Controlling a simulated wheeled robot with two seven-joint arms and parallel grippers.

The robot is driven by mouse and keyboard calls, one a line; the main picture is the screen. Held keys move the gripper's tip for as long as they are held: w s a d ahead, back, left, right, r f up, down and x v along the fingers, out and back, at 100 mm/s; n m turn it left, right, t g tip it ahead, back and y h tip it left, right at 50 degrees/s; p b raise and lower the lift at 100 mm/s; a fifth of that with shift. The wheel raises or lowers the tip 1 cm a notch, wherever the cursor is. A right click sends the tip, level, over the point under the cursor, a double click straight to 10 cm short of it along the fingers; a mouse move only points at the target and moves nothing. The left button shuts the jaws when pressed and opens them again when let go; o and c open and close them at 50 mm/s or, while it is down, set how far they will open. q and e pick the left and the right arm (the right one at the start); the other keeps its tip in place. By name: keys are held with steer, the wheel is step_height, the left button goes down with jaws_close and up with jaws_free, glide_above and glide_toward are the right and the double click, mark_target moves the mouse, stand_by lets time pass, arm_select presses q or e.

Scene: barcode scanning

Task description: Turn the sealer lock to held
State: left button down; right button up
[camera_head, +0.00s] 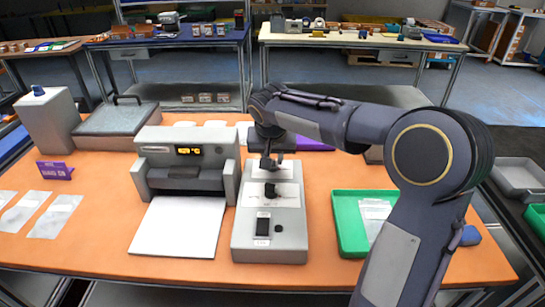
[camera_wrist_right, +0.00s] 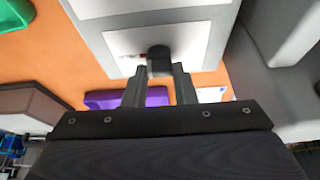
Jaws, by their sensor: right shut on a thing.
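A grey control box (camera_head: 241,243) stands mid-table beside the sealer (camera_head: 187,160), which has a lit display. Its top carries several black controls on light plates, including a middle knob (camera_head: 270,190) and a dark rectangular switch (camera_head: 263,227). My right gripper (camera_head: 270,165) reaches down over the box's rear plate. In the right wrist view, the right gripper (camera_wrist_right: 159,72) is shut on a black knob (camera_wrist_right: 159,55) on a white plate. The fingers hide part of the knob, and I cannot read its setting. My left gripper is not in view.
A white sheet (camera_head: 178,228) lies before the sealer. A green tray (camera_head: 346,222) is right of the box. A purple item (camera_head: 315,138) lies behind it. A flat grey device (camera_head: 115,125) and pale bags (camera_head: 53,215) are at left.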

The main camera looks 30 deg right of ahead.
steer(key=o, duration=1)
steer(key=v, duration=0.7)
steer(key=shift+a+r, duration=0.1)
steer(key=shift+r, duration=0.3)
steer(key=shift+s, duration=0.15)
steer(key=s+y, duration=0.1)
steer(key=s, duration=0.3)
steer(key=s+a+f+n+y+p, duration=0.1)
steer(key=s, duration=0.3)
steer(key=s+f+n+y, duration=0.1)
steer(key=s, duration=0.3)
steer(key=shift+s+a, duration=0.25)
steer(key=shift+a, duration=0.15)
steer(key=s+a+f, duration=0.1)
steer(key=s, duration=0.1)
steer(key=s+a+f+n+y, duration=0.1)
steer(key=s, duration=0.2)
steer(key=s+a+f+t+y+p, duration=0.1)
steer(key=s, duration=0.2)
steer(key=shift+a+f+n, duration=0.15)
steer(key=shift+a+n, duration=0.15)
steer(key=shift+n, duration=0.1)
steer(key=shift+n+t+y, duration=0.4)
steer(key=shift+y, duration=0.2)
steer(key=s+a+f, duration=0.2)
steer(key=s, duration=0.1)
steer(key=s+a+f, duration=0.1)
steer(key=shift+s+a+f, duration=0.3)
steer(key=shift+s, duration=0.1)
